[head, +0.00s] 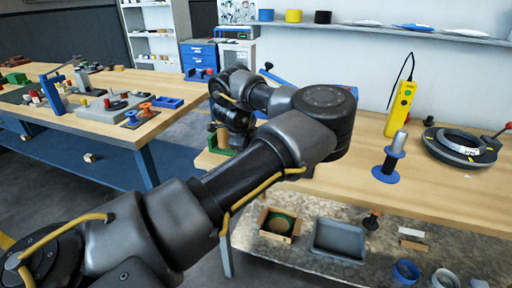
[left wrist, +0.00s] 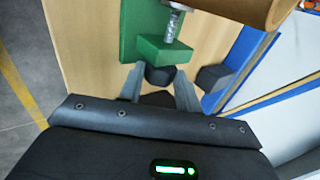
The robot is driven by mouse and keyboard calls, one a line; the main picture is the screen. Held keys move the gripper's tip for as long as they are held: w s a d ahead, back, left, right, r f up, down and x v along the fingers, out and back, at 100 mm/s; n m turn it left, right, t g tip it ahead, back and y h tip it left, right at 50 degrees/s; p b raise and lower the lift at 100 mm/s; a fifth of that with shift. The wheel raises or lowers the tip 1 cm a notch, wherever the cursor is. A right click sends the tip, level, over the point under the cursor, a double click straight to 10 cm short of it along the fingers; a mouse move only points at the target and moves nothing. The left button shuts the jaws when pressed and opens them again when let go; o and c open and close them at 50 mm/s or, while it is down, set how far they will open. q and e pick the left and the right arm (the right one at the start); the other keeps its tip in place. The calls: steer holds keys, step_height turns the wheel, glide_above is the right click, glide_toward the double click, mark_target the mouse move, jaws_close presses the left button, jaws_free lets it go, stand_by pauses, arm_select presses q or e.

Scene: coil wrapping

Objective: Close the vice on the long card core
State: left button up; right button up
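The green vice (left wrist: 163,49) is at the top of the left wrist view, with a bright metal screw (left wrist: 173,24) and a black knob (left wrist: 160,75) on its near side. The long card core (left wrist: 245,10) is a brown cylinder at the top edge, beyond the screw; most of it is cut off. My left gripper (left wrist: 160,74) has its fingers on either side of the knob, with no clear gap, and looks shut on it. In the head view, a bit of the vice (head: 222,137) shows behind my left arm, which hides the core. My right gripper is out of view.
Bins and a box (head: 278,224) are on the lower shelf. A cluttered second table (head: 150,92) is at left.

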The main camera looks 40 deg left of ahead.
arm_select(q)
steer(key=g+p, duration=0.1)
steer(key=p, duration=0.1)
steer(key=r+g+p, duration=0.1)
steer(key=p, duration=0.1)
steer(key=shift+w+a+r+h+p, duration=0.1)
steer(key=shift+w+h+p, duration=0.2)
steer(key=shift+h, duration=0.1)
steer(key=shift+a+f+g+p, duration=0.1)
steer(key=shift+f+g+p, duration=0.15)
steer(key=shift+g+p, duration=0.35)
steer(key=shift+f, duration=0.2)
steer(key=shift+r, duration=0.1)
steer(key=g+p, duration=0.2)
steer(key=h+p, duration=0.1)
steer(key=p, duration=0.1)
steer(key=shift+w+r+g, duration=0.25)
steer(key=shift+w+g, duration=0.1)
steer(key=shift+g, duration=0.05)
steer(key=shift+w+f+g+h+p, duration=0.1)
steer(key=shift+f+g+h+p, duration=0.2)
steer(key=shift+g+p, duration=0.2)
